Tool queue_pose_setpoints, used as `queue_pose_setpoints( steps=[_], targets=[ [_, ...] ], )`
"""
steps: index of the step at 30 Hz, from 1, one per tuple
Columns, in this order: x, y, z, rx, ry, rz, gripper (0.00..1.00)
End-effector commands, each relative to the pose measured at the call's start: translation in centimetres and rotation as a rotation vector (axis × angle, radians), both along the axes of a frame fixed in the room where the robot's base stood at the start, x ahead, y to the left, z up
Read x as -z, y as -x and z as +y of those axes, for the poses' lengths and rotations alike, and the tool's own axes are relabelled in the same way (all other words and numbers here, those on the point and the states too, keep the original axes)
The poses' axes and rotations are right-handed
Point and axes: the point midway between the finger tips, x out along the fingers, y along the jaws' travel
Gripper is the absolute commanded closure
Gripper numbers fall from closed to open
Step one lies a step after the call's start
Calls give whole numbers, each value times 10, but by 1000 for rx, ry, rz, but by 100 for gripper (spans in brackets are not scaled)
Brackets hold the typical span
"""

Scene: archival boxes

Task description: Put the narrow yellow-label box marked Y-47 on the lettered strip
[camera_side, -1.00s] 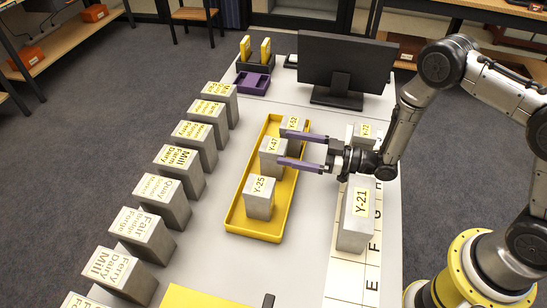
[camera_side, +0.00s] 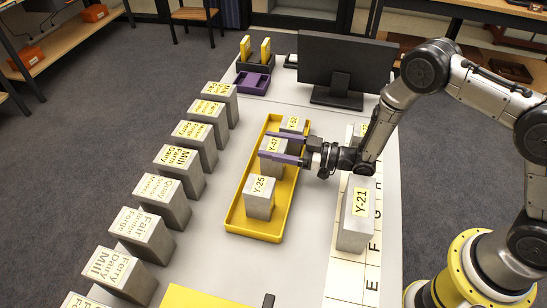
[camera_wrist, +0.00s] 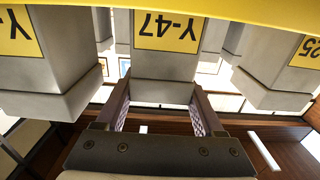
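The narrow grey box marked Y-47 (camera_side: 271,147) stands upright in the yellow tray (camera_side: 238,225), between the Y-52 box (camera_side: 291,122) and the Y-25 box (camera_side: 259,200). My gripper (camera_side: 279,147) has its purple fingers on two opposite sides of the Y-47 box and appears shut on it. In the wrist view the Y-47 box (camera_wrist: 165,65) fills the space between the fingers (camera_wrist: 162,100). The lettered strip (camera_side: 346,275) lies right of the tray, with E, F, G and H readable. A wider Y-21 box (camera_side: 355,230) stands on it.
Another box (camera_side: 361,131), partly hidden by my arm, stands at the strip's far end. A row of grey boxes (camera_side: 179,170) lines the table's left edge. A monitor (camera_side: 345,65) and a purple tray (camera_side: 253,82) are at the back.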

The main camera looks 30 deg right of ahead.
Motion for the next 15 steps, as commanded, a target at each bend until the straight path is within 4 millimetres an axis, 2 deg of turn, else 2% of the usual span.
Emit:
queue_pose_setpoints(
  steps=[1, 9, 15],
  targets=[
    [0, 0, 0, 0, 0, 0, 50],
    [0, 0, 0, 0, 0, 0, 99],
    [-1, 0, 0, 0, -1, -3, 100]
  ],
)
